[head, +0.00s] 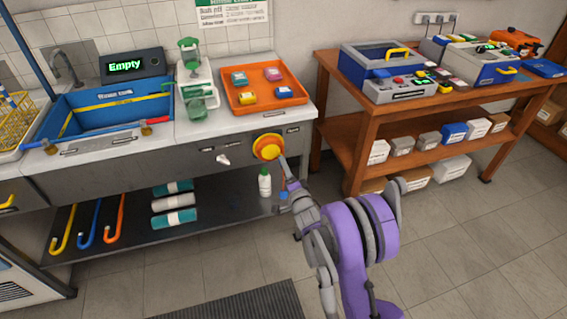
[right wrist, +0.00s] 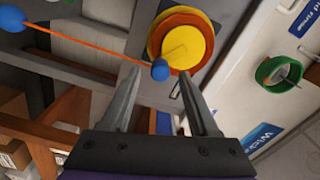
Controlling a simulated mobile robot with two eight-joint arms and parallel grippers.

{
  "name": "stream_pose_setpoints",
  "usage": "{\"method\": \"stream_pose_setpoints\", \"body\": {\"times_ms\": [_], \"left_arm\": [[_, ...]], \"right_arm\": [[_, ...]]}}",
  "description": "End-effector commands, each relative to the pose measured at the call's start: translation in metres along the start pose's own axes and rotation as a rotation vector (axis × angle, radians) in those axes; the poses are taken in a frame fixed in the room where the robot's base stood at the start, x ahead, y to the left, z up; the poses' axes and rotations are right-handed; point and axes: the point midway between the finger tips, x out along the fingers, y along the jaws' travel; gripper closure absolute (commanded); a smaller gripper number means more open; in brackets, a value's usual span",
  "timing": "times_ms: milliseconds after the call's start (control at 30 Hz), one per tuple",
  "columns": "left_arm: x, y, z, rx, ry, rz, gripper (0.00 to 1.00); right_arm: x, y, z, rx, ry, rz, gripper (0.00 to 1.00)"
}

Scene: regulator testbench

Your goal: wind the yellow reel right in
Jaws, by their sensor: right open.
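The yellow reel (head: 268,146) is a round yellow disc with an orange rim on the front of the grey bench. In the right wrist view the reel (right wrist: 187,40) is close, just beyond my fingers. An orange cord (right wrist: 85,45) runs out from a blue piece (right wrist: 160,70) at the reel's edge to a blue ball (right wrist: 11,18). My right gripper (head: 284,163) is at the reel's lower right in the head view. In the wrist view its two fingers (right wrist: 160,75) are apart, with the blue piece appearing between their tips; contact cannot be told. My left gripper is not in view.
A white bottle (head: 264,183) stands on the lower shelf below the reel. An orange tray (head: 252,107) with small coloured blocks lies on the counter above, beside a blue sink (head: 103,119). A wooden table (head: 375,114) with several devices stands at right.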

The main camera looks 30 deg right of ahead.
Motion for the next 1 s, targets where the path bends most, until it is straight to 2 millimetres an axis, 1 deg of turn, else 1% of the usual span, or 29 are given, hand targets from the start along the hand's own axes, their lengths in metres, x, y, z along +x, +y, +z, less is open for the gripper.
{"method": "stream_pose_setpoints", "body": {"times_ms": [33,200,300,400,567,833,933,1000], "left_arm": [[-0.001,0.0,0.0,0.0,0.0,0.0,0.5],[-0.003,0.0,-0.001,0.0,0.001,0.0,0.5],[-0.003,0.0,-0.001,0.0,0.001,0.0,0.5],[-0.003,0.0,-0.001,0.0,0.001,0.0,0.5],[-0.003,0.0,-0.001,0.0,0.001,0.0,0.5],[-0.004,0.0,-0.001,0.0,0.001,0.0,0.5],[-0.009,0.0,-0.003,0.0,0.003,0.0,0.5],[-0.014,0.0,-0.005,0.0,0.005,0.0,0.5]], "right_arm": [[-0.012,-0.001,-0.001,0.0,0.001,0.0,0.39],[-0.046,-0.001,-0.001,0.0,0.001,0.0,0.39],[-0.061,0.0,0.0,0.0,0.0,0.0,0.39],[-0.07,0.0,0.0,0.001,0.0,0.0,0.39],[-0.076,0.0,0.0,0.001,0.0,0.0,0.39],[-0.075,0.0,0.0,-0.008,0.0,0.0,0.39],[-0.075,-0.001,0.0,-0.086,0.0,-0.001,0.39],[-0.075,-0.003,-0.001,-0.205,0.0,-0.001,0.39]]}}
